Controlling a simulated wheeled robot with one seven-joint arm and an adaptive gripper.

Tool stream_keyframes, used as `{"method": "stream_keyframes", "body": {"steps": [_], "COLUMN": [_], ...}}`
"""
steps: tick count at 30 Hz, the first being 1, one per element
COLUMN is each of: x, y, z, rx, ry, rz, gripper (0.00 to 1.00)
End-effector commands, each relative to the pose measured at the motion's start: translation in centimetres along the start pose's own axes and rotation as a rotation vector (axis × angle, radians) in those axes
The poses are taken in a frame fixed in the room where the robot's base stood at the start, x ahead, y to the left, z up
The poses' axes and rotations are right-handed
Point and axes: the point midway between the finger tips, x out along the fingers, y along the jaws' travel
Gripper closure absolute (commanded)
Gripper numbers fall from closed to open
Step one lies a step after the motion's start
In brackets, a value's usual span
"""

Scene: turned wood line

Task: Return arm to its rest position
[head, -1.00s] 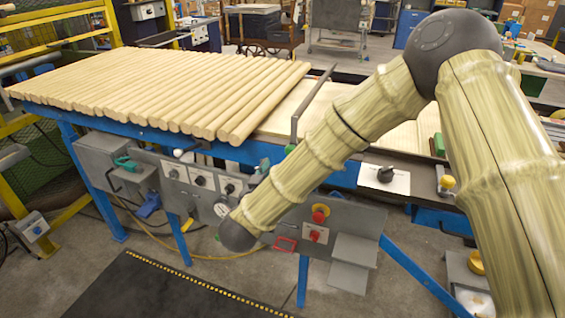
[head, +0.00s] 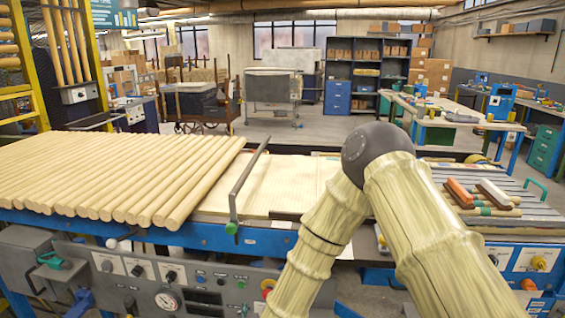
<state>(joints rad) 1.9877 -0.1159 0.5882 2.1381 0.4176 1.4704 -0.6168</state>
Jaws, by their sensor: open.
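My arm (head: 420,225) shows in the head view as two pale, ribbed, wood-like links joined at a dark round elbow. It is bent, with the elbow at the top in front of the machine bed and the forearm (head: 318,245) slanting down to the left. The forearm runs out of the bottom edge of the picture. My gripper is out of view below that edge, so its fingers and anything near them are hidden.
A blue-framed machine (head: 200,236) bearing several wooden rods (head: 110,175) fills the left. A grey bar (head: 245,185) with a green end stands beside them. A control panel (head: 165,285) faces me. Wooden-handled tools (head: 470,195) lie right. Open floor (head: 310,130) lies behind.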

Motion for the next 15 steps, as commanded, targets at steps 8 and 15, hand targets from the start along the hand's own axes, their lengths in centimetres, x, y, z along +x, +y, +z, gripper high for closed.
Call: {"method": "stream_keyframes", "body": {"steps": [8,15], "x": [-3.2,-9.5], "y": [5.9,11.3], "z": [15.0,26.1], "rx": [0.057,0.123], "ry": [-0.325,-0.627], "rz": [-0.107,-0.138], "gripper": [0.49,0.49]}}
